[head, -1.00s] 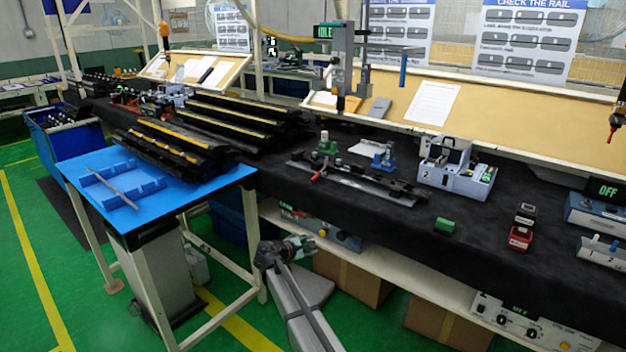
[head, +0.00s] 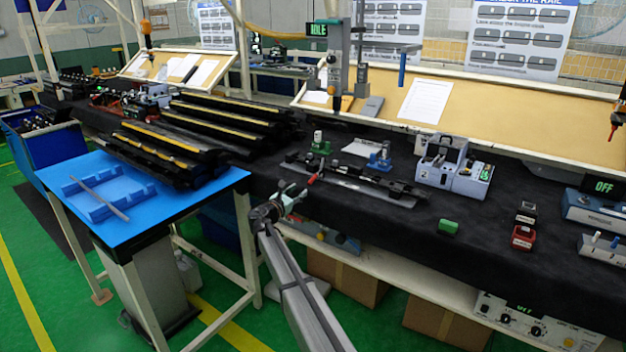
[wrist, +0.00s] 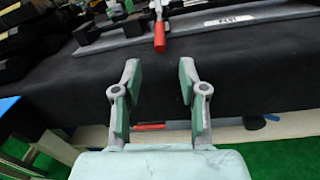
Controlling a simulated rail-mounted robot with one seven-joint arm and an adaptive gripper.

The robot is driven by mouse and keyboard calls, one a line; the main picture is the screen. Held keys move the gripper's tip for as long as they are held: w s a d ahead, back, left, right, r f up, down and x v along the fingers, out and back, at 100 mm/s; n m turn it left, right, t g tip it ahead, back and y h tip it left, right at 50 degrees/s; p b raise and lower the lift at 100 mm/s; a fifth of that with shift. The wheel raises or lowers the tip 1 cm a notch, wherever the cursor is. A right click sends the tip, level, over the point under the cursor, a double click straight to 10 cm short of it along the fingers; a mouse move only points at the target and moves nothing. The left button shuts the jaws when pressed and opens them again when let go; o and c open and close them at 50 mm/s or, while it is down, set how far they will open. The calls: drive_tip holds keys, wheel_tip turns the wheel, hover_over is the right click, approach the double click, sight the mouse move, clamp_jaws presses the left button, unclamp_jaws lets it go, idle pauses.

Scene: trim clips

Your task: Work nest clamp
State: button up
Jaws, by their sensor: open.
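The work nest (head: 350,182) is a long grey plate with a dark rail on the black bench, and it also shows in the wrist view (wrist: 225,24). A green clamp (head: 320,145) stands at its left and a blue clamp (head: 381,158) farther right. A red-tipped handle (head: 314,178) sticks out over the nest's front edge. In the wrist view the red handle (wrist: 159,38) lies beyond and between my fingertips, apart from them. My gripper (head: 293,193) is open and empty at the bench's front edge; it also shows in the wrist view (wrist: 160,78).
A blue-grey device (head: 455,172) stands right of the nest. A green block (head: 448,227), a red block (head: 522,238) and a black block (head: 526,213) lie farther right. Stacked dark rails (head: 220,125) and a blue table (head: 150,212) are at left. The bench front-centre is clear.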

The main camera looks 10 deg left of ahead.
sight(310, 182)
drive_tip(key=p+x, duration=0.1)
drive_tip(key=x, duration=1)
drive_tip(key=shift+w+d+p, duration=0.25)
drive_tip(key=shift+w+p, duration=0.05)
drive_tip(key=shift+w, duration=0.05)
drive_tip(key=shift+c, duration=0.3)
clamp_jaws()
